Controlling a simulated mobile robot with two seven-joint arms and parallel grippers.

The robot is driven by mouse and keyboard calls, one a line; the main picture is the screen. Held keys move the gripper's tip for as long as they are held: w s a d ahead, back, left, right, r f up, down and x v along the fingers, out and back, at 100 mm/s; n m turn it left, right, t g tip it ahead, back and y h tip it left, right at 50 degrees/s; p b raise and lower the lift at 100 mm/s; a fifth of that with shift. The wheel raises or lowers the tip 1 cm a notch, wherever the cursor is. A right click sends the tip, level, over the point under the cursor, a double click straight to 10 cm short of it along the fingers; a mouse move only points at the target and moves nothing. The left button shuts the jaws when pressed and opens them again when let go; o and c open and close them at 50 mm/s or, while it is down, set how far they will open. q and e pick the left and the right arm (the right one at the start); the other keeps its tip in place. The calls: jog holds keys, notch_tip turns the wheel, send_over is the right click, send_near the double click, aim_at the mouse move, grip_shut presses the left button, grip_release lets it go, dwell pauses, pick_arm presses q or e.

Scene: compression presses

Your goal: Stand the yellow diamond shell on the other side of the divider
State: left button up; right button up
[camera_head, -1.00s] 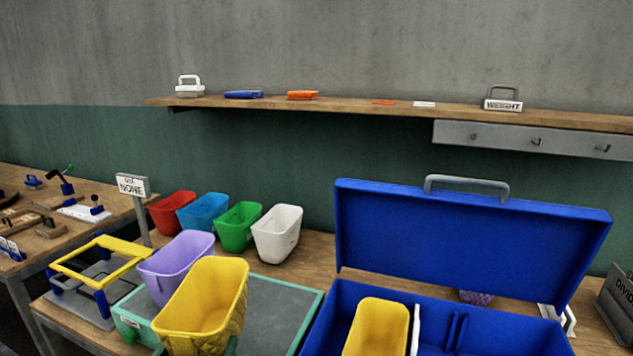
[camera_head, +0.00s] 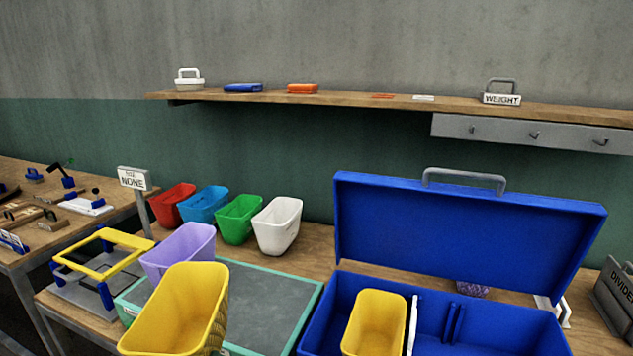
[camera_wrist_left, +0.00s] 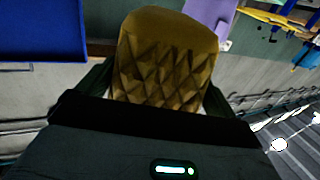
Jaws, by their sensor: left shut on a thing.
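The yellow diamond shell (camera_head: 172,312) is held open side up at the front left, in front of the teal-edged mat. Its raised diamond pattern shows in the left wrist view (camera_wrist_left: 165,70). My left gripper (camera_wrist_left: 155,98) is shut on the shell, with a dark finger on each side of it; its fingers are hardly seen in the head view. The open blue case (camera_head: 335,312) stands to the right. Its white divider (camera_head: 412,325) has another yellow shell (camera_head: 375,322) on its left. The compartment right of the divider shows blue upright ribs (camera_head: 452,322). My right gripper is out of view.
A lilac shell (camera_head: 180,248) stands behind the held one. Red, blue, green and white shells (camera_head: 277,225) line the back. A yellow-topped press frame (camera_head: 105,250) is at left. The case's raised lid (camera_head: 465,230) blocks the back right. The mat (camera_head: 265,300) has bare room.

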pick_arm(q)
jog(key=shift+f, duration=0.1)
jog(key=s+f, duration=0.4)
jog(key=shift+f, duration=0.35)
jog(key=shift+w, duration=0.2)
